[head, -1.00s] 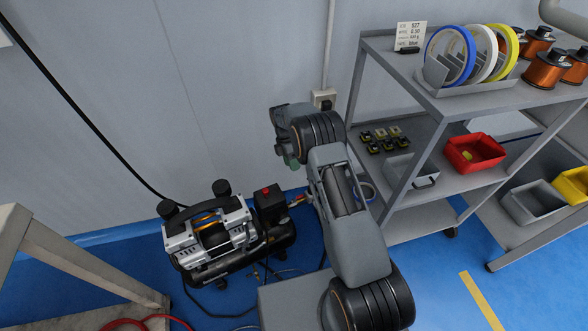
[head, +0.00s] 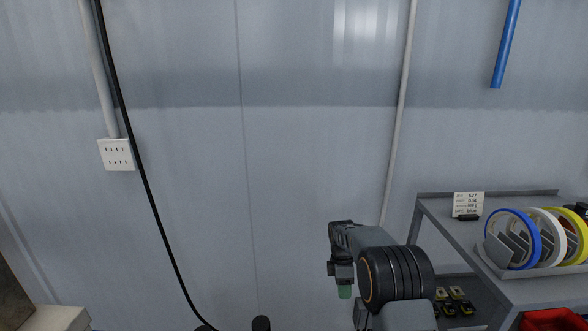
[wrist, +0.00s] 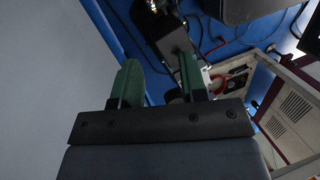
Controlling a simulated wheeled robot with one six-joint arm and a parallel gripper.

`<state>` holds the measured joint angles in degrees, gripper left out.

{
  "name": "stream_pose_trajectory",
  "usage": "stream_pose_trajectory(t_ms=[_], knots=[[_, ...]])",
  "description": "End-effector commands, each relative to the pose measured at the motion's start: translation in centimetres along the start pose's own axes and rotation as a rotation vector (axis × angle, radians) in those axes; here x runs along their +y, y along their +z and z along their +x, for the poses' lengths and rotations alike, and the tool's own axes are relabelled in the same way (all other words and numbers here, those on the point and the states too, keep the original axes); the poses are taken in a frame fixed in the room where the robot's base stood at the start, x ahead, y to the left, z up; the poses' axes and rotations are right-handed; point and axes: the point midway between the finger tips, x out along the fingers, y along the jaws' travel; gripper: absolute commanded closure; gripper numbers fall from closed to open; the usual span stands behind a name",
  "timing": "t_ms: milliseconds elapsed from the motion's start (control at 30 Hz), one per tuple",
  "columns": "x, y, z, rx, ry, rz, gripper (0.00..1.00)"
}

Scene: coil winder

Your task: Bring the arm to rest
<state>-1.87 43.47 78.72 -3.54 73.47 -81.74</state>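My arm rises at the lower right of the head view, folded in front of the grey wall. My gripper (head: 343,290) hangs at the arm's end there, with a green tip pointing down. In the wrist view, the two green fingers of my gripper (wrist: 158,70) stand apart with a clear gap between them. Nothing is held between them. Beyond the fingers, the wrist view shows the blue floor (wrist: 150,80) and a dark box-like thing (wrist: 168,38) farther off. No contact with the gripper shows.
A grey shelf cart (head: 450,235) stands at the right, close to my arm. It bears a label card (head: 468,204), blue, white and yellow tape rings (head: 520,240) and small dark parts. A black cable (head: 152,200) runs down the wall at left. The wall's middle is free.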

Motion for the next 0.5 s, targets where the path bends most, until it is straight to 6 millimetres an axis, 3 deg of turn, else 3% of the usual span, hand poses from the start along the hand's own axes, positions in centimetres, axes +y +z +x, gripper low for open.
stream_pose_trajectory(t_ms=[33,200,400,500], knots=[[-2.8,0.7,-6.0,0.013,0.044,0.089,0.61],[-10.7,2.3,-16.8,0.08,0.163,0.426,0.61],[-20.6,4.0,-25.9,0.208,0.279,0.814,0.61],[-25.1,4.6,-28.7,0.284,0.319,0.989,0.61]])
